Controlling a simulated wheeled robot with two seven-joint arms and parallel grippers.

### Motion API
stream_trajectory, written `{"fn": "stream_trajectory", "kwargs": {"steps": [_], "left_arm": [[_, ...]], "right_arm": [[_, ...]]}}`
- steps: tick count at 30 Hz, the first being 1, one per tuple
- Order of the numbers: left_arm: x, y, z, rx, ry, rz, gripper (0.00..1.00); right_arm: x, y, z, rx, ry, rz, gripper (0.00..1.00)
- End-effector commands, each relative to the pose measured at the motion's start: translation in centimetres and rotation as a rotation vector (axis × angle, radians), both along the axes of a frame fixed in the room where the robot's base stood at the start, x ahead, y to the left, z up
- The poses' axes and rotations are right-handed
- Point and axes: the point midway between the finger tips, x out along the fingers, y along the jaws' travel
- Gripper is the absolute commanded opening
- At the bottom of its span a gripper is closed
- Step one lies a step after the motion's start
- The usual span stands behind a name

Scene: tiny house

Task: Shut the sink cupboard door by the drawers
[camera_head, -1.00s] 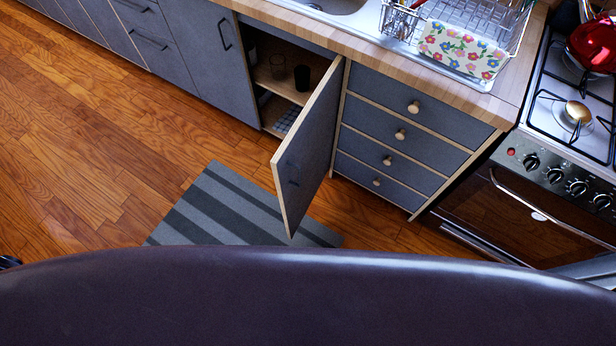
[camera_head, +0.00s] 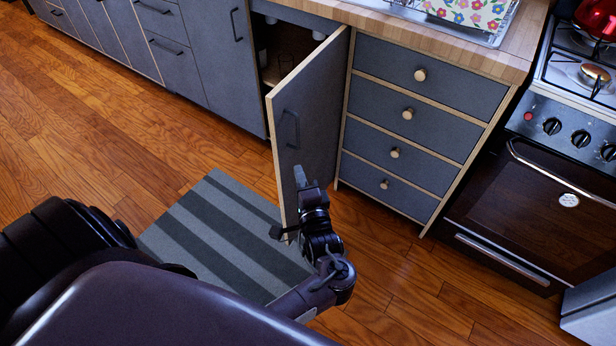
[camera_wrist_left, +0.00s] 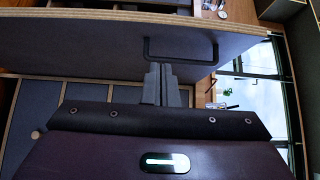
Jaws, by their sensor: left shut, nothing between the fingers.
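The sink cupboard door (camera_head: 308,110) by the drawers stands open, swung out from its hinge edge beside the drawer stack. It is grey with pale wood edges and a dark bar handle (camera_head: 289,129). My left gripper (camera_head: 300,176) is shut and empty, in front of the lower part of the door below the handle. I cannot tell whether the fingertips touch the door. My right gripper is not in view.
The drawers (camera_head: 407,114) with round wooden knobs stand right of the door, then the oven (camera_head: 560,195). A striped grey mat (camera_head: 215,235) lies on the floor under the open door. Wooden floor is clear to the left.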

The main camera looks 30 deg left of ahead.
Motion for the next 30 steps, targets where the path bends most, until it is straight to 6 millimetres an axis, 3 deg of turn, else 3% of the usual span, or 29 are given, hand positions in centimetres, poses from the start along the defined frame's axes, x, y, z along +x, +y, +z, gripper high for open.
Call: {"fn": "stream_trajectory", "kwargs": {"steps": [9,15,30], "left_arm": [[4.0,4.2,0.0,0.001,-0.001,-0.001,0.0],[5.7,5.9,0.0,-0.001,-0.001,-0.002,0.0],[6.2,6.4,0.0,-0.002,0.001,-0.004,0.0]], "right_arm": [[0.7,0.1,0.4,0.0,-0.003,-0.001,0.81],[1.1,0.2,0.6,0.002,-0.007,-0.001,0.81],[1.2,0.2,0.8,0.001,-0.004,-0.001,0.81]]}}
